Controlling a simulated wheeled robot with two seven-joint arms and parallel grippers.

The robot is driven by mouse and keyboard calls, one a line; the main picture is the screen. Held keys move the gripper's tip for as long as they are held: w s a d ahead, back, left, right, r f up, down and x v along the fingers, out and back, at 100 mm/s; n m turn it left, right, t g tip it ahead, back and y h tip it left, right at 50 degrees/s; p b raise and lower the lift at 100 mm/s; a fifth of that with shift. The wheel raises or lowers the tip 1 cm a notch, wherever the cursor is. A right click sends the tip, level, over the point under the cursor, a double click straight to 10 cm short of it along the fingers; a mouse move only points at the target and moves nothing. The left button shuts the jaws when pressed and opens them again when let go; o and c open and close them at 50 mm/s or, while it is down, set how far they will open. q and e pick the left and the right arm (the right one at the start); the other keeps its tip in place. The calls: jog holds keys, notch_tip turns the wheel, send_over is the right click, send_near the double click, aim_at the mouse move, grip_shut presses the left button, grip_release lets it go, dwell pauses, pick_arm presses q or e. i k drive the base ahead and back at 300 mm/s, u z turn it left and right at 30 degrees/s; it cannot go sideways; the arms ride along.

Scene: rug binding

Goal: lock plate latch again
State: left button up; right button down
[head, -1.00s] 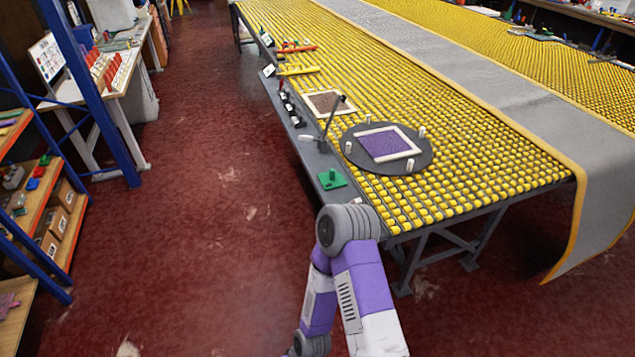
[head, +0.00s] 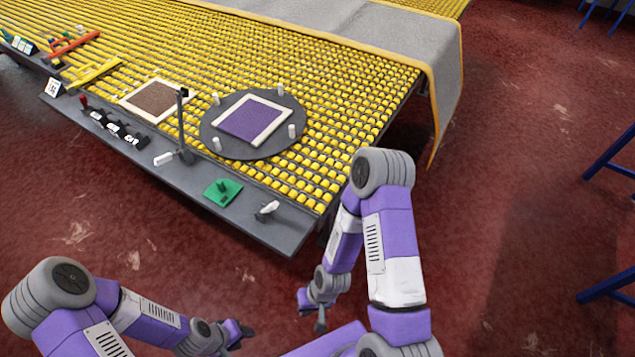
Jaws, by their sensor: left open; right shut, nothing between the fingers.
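The dark round plate (head: 213,122) lies on the yellow roller table, with a purple rug sample (head: 252,118) in a pale border on it and several white pegs near its rim. At its left stands a dark upright post (head: 181,118) with a white-ended handle (head: 164,158) at its foot. A small white lever (head: 268,208) sits on the grey front ledge; I cannot tell which part is the latch or how it is set. My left gripper (head: 244,332) is open and empty, low in front of the table. My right gripper (head: 311,309) is shut and empty, also off the table.
A green block (head: 222,191) lies on the grey ledge (head: 275,238). A brown sample (head: 158,97), black switches (head: 117,128) and yellow and red tools lie further left. Open red floor is in front; blue legs (head: 612,155) stand at the right.

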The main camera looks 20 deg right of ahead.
aim_at(271, 208)
jog(key=z, duration=0.2)
jog(key=i, duration=0.15)
jog(key=z, duration=0.9)
jog(key=k, duration=0.75)
jog(key=u, duration=0.95)
